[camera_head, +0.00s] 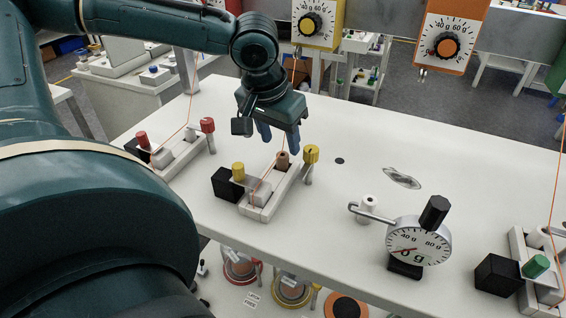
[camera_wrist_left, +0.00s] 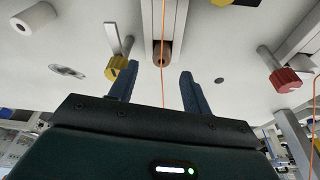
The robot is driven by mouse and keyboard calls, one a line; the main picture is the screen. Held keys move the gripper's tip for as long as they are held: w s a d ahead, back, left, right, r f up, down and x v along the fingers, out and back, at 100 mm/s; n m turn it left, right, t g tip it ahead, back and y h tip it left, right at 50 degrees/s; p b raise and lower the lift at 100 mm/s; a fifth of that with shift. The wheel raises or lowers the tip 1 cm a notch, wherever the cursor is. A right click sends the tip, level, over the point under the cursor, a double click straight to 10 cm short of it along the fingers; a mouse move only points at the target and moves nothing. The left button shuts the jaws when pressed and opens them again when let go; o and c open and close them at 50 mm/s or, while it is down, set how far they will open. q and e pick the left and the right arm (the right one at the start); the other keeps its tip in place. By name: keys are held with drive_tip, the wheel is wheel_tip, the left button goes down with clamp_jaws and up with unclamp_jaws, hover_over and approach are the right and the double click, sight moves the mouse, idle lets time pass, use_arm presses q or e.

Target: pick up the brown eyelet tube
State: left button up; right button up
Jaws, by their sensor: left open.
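The brown eyelet tube (camera_head: 283,160) stands at the far end of the white channel block with the yellow knobs, in the middle of the table. An orange cord runs to it. In the left wrist view the tube (camera_wrist_left: 162,54) shows beyond and between my fingers, with the cord crossing in front. My left gripper (camera_head: 280,143) is open and empty, with its fingertips close to the tube on its far side. In the wrist view its blue fingers (camera_wrist_left: 157,82) are spread apart, and no contact with the tube shows. My right gripper is not in view.
A yellow knob (camera_head: 311,154) on a post stands close right of the tube. A black block (camera_head: 227,184) sits left of the channel. A red-knobbed fixture (camera_head: 178,157) is further left, a dial gauge (camera_head: 418,243) to the right. The table (camera_head: 335,205) is clear between channel and gauge.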

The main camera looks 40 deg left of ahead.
sight(281, 156)
use_arm(q)
drive_tip(key=x, duration=0.3)
drive_tip(key=b+x, duration=0.1)
drive_tip(key=shift+s+a+f, duration=0.15)
drive_tip(key=shift+s+f, duration=0.05)
drive_tip(key=shift+f, duration=0.1)
drive_tip(key=shift+w+f, duration=0.2)
drive_tip(key=shift+f, duration=0.15)
drive_tip(key=c, duration=1.1)
